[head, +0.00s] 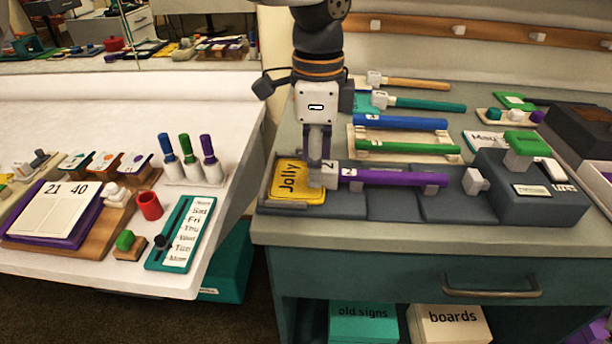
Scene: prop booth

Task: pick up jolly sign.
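The jolly sign (290,181) is a yellow plate with the word "Jolly". It lies in the left end of a dark grey holder (391,207). A purple rod (394,178) with a white end block lies just right of it along the holder. One gripper (318,183) points straight down at the sign's right edge, by the white block. It appears to be my left one, as its arm comes in from the top, slightly left. Its fingers look close together. Whether they grip the white block or only stand by it is unclear. My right gripper is out of view.
Several coloured rods, including a green one (407,147), lie behind the holder. The white table (92,109) at left carries markers, a red cup (149,206) and a day board (187,234).

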